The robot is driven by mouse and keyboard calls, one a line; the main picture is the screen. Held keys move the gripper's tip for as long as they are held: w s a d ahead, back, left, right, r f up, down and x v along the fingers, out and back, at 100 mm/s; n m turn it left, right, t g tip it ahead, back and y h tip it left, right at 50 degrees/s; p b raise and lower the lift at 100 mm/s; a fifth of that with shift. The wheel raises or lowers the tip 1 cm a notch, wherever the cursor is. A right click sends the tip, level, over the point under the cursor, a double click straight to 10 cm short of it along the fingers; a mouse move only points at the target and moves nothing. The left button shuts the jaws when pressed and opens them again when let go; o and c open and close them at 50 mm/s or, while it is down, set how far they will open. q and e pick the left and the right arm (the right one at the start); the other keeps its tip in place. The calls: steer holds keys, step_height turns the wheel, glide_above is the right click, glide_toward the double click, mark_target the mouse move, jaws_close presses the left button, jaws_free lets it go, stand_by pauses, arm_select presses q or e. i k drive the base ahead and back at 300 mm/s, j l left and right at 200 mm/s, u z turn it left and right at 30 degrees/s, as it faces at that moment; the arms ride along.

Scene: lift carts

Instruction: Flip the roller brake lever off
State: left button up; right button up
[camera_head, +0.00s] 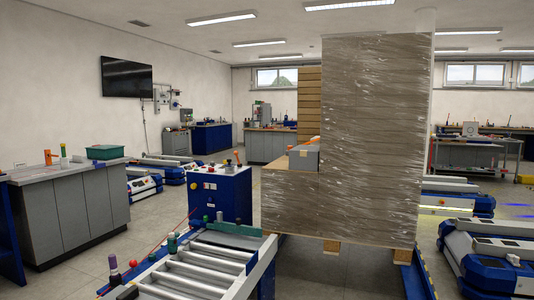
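A roller bed (190,277) with pale metal rollers in a blue frame lies at the bottom centre. At its near left corner stands an upright dark purple knob or handle (114,268), beside a black part (128,292) cut by the lower edge. A teal-green upright piece (172,243) stands at the left rail. I cannot tell which of these is the roller brake lever, or its position. A blue control box (221,193) with coloured buttons and knobs rises behind the bed. Neither of my grippers is in view.
A tall film-wrapped stack (375,140) on a pallet stands right of the bed, close behind it. A grey workbench (65,208) with a green bin (105,152) is at the left. Other blue carts (485,255) stand at the right. Floor (75,275) between workbench and bed is clear.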

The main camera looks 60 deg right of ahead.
mark_target(236, 152)
steer(key=z, duration=1.75)
steer(key=i+l+u, duration=0.3)
steer(key=i+l, duration=1.6)
steer(key=i, duration=0.15)
